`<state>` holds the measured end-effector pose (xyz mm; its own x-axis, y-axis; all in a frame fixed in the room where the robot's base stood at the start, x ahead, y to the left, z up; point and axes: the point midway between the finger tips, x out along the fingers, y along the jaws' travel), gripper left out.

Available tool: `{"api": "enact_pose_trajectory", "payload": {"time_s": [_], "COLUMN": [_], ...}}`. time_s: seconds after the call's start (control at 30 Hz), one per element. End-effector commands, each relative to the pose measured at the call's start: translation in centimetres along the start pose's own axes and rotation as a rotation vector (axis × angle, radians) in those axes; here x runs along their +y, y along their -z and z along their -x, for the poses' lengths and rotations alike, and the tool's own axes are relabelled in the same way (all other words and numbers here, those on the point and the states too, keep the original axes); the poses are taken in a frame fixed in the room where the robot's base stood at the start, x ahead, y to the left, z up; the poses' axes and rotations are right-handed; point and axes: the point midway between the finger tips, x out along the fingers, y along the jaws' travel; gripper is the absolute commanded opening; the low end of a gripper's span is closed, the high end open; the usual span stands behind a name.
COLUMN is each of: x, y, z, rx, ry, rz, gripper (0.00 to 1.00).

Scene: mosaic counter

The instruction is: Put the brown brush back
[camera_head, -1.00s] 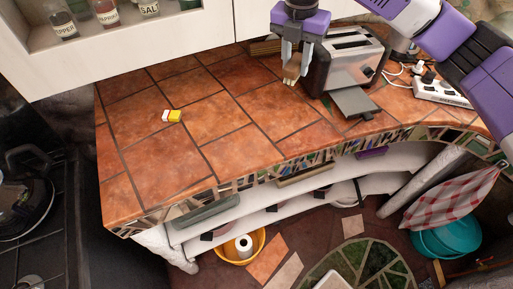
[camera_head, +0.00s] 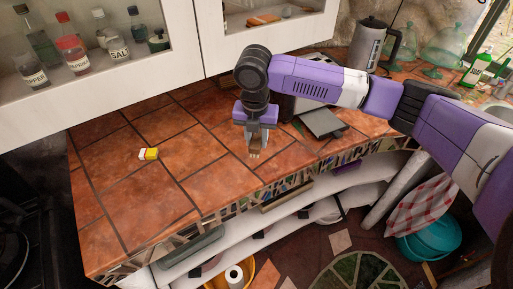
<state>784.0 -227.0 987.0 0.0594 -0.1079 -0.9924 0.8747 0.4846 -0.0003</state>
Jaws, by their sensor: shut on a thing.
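My gripper (camera_head: 256,147) hangs pointing down over the tiled counter, left of the toaster and near the counter's front edge. It is shut on a small brown piece, which looks like the brown brush (camera_head: 255,153). Only a little of the brush shows between and below the fingers, and the rest is hidden by the gripper. I cannot tell whether the brush touches the tiles.
The toaster is mostly hidden behind my arm; its grey tray (camera_head: 321,123) sticks out. Cabinets with spice bottles (camera_head: 72,43) hang above. A kettle (camera_head: 370,45) stands behind.

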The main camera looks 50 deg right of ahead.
Motion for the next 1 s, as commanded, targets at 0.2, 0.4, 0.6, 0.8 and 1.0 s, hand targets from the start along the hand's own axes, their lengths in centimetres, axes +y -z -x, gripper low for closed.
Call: {"api": "enact_pose_trajectory", "payload": {"time_s": [0.2, 0.4, 0.6, 0.8, 1.0], "x": [-0.1, 0.0, 0.0, 0.0, 0.0], "y": [0.3, 0.6, 0.6, 0.6, 0.6], "z": [-1.6, -4.2, -4.5, -4.8, -4.7], "rx": [0.002, 0.001, -0.001, 0.000, 0.000], "ry": [0.001, 0.000, 0.000, 0.000, 0.000], "rz": [0.000, -0.001, 0.000, -0.001, 0.000], "gripper": [0.00, 0.00, 0.00, 0.00, 0.52]}}
